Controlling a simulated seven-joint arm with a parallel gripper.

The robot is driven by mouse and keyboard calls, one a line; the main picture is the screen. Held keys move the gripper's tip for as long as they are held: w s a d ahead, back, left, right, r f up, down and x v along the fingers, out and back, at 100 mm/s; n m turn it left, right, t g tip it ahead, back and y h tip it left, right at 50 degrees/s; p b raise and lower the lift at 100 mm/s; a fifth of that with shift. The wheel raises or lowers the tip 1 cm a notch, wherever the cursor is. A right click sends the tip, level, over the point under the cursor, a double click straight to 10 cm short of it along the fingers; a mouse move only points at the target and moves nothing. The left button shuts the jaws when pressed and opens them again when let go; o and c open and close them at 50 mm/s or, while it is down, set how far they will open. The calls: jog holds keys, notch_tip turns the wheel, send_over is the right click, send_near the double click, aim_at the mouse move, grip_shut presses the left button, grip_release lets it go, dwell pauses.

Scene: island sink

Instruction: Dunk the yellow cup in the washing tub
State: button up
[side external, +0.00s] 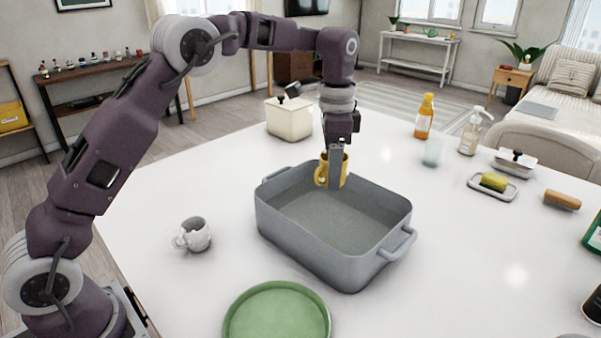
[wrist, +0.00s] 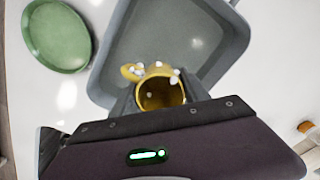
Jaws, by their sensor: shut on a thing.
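The yellow cup (side external: 323,174) is held by my gripper (side external: 336,168) over the back part of the grey washing tub (side external: 335,265). My gripper points straight down and is shut on the cup. The cup looks upright, with its handle to the left. In the wrist view the cup (wrist: 160,92) shows its open mouth between my gripper's fingers (wrist: 158,100), with the tub (wrist: 113,60) beyond it. The tub holds greyish water. The cup's bottom is near the tub's rim height; I cannot tell if it touches the water.
A white mug (side external: 194,235) stands left of the tub, and a green plate (side external: 277,315) lies in front. A cream pot (side external: 289,118) is behind. An orange bottle (side external: 424,116), a glass (side external: 433,151), a soap dispenser (side external: 472,132) and a sponge dish (side external: 492,187) stand to the right.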

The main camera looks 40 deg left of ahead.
notch_tip(320, 180, down, 13)
jog(key=shift+f, duration=0.1)
dwell(0.7)
dwell(1.5)
jog(key=shift+r, duration=6.75)
